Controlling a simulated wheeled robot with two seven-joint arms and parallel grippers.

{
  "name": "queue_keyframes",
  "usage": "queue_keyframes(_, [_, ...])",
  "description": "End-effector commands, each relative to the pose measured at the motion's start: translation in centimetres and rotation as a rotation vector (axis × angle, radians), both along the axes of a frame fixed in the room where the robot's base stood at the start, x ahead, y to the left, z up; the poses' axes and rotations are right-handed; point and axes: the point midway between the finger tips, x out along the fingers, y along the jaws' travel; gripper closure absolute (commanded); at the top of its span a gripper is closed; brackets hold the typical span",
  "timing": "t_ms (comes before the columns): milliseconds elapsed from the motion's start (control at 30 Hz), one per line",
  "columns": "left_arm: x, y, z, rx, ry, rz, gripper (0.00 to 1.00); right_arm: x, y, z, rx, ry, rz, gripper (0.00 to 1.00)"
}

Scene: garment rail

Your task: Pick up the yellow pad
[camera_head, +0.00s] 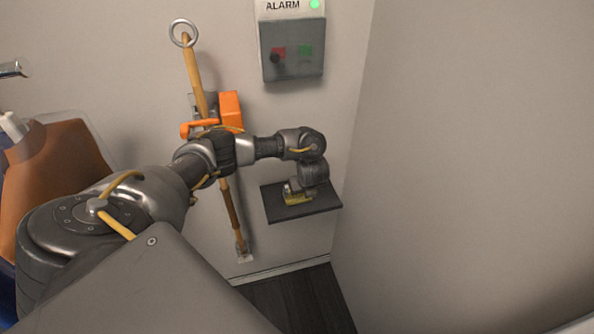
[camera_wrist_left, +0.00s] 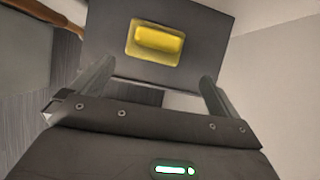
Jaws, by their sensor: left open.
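The yellow pad (camera_wrist_left: 157,42) lies on a dark grey shelf (camera_wrist_left: 205,22), near the middle of its surface in the left wrist view. In the head view the pad (camera_head: 297,199) is partly hidden by my left gripper (camera_head: 294,193), which is above it at the shelf (camera_head: 314,210). In the left wrist view my left gripper (camera_wrist_left: 155,85) has its two fingers spread wide, with nothing between them. The pad lies beyond the fingertips, apart from them. My right gripper is not in view.
An alarm box (camera_head: 291,50) with a red and a green button hangs on the wall above the shelf. An orange clamp (camera_head: 231,108) and a wooden pole (camera_head: 194,65) with a ring are behind my left arm. A side wall (camera_head: 460,150) stands close right of the shelf.

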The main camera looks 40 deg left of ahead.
Motion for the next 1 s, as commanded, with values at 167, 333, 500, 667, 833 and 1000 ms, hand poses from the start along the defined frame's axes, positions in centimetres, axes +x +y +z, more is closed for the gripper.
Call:
queue_keyframes(167, [0.3,2.1,2.1,0.066,0.009,-0.025,0.00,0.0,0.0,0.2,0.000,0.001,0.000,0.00])
queue_keyframes(333, [0.4,2.3,1.2,0.066,0.011,-0.023,0.00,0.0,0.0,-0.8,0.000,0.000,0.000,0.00])
queue_keyframes(500, [1.0,3.2,-1.3,0.064,0.010,-0.020,0.00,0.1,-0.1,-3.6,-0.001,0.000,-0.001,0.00])
queue_keyframes(667, [1.6,3.9,-2.6,0.064,0.010,-0.022,0.00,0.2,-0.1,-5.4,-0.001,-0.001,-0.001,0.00])
queue_keyframes(833, [1.9,4.3,-3.0,0.064,0.010,-0.023,0.00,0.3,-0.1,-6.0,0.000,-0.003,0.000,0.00])
queue_keyframes(1000, [1.9,4.3,-3.1,0.063,0.010,-0.023,0.00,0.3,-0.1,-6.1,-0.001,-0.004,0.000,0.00])
